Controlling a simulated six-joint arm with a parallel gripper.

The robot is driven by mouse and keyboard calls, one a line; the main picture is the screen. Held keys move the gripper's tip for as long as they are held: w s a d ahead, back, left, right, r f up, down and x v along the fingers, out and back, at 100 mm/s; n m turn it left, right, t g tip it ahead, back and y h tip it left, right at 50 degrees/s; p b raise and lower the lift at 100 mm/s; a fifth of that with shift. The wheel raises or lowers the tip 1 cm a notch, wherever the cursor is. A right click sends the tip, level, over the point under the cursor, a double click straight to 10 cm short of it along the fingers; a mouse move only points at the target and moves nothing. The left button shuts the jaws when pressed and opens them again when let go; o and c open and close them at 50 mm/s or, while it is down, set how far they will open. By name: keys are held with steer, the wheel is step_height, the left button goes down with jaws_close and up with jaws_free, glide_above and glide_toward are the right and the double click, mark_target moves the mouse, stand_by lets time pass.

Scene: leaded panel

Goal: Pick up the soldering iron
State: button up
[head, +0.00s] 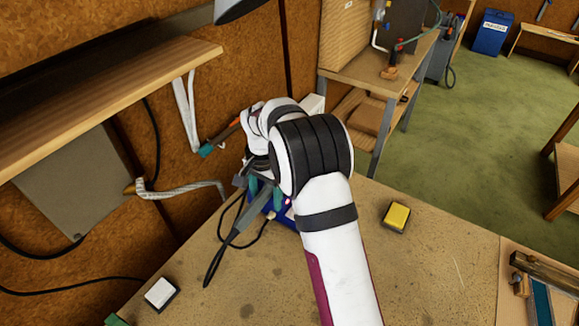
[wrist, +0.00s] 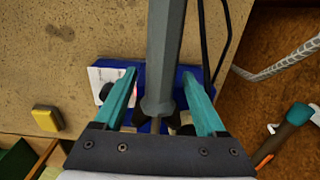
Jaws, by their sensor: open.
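The soldering iron (head: 237,226) is grey, with a dark cable, and leans out of a blue station (head: 286,214) on the bench. In the wrist view the iron's grey shaft (wrist: 166,45) runs down the middle of the picture, in front of the blue station with its white panel. My gripper (head: 265,193) is at the iron, its teal fingers apart. In the wrist view my gripper (wrist: 159,76) has one finger on each side of the iron, with visible gaps. My arm hides part of the station in the head view.
A yellow block (head: 397,217) sits to the right on the bench, a white block (head: 160,293) at the front left. A wooden shelf (head: 110,110) juts out on the left. A teal-and-orange-handled tool (head: 222,138) hangs by the wall. The bench's front middle is clear.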

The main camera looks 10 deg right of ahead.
jaws_close()
steer(key=shift+r, duration=0.1)
stand_by(0.4)
